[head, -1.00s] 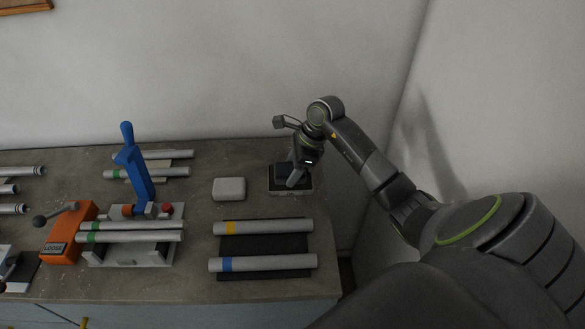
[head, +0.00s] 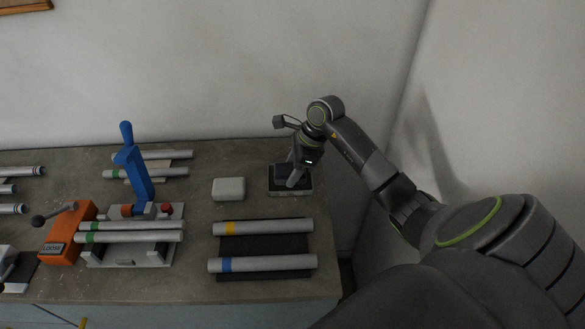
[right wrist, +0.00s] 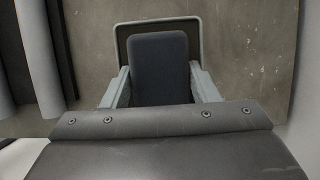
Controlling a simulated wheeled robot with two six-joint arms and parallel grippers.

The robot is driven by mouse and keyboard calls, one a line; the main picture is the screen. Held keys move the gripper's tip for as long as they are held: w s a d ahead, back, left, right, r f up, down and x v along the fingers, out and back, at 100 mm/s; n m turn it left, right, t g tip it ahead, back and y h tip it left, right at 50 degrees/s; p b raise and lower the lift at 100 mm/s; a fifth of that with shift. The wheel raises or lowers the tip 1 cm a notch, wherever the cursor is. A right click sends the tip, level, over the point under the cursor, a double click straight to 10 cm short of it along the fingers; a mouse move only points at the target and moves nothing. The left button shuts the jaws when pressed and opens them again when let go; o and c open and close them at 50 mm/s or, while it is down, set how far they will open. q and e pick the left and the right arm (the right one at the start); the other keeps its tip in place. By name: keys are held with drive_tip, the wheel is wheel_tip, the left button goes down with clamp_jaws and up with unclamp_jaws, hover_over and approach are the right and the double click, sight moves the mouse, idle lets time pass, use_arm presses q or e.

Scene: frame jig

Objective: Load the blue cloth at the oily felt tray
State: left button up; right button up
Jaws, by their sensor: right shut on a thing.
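The blue cloth (head: 281,171) is a dark navy folded pad. My right gripper (head: 291,178) is shut on it, at the tray near the table's back right. The oily felt tray (head: 304,192) is a small dark tray with a pale grey rim. In the right wrist view the cloth (right wrist: 158,68) lies between the two grey fingers of the right gripper (right wrist: 160,88), over the tray (right wrist: 124,42). I cannot tell whether the cloth touches the felt. My left gripper is not in view.
A light grey box (head: 229,189) stands left of the tray. Two grey tubes with yellow (head: 270,227) and blue (head: 270,263) bands lie on a black mat in front. A jig with a blue lever (head: 137,175) and an orange block (head: 66,240) stands further left.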

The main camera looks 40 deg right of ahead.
sight(292, 169)
idle(0.4)
wheel_tip(292, 169, up, 2)
drive_tip(key=shift+p, duration=0.5)
drive_tip(key=shift+r+p, duration=0.95)
drive_tip(key=shift+r, duration=1.55)
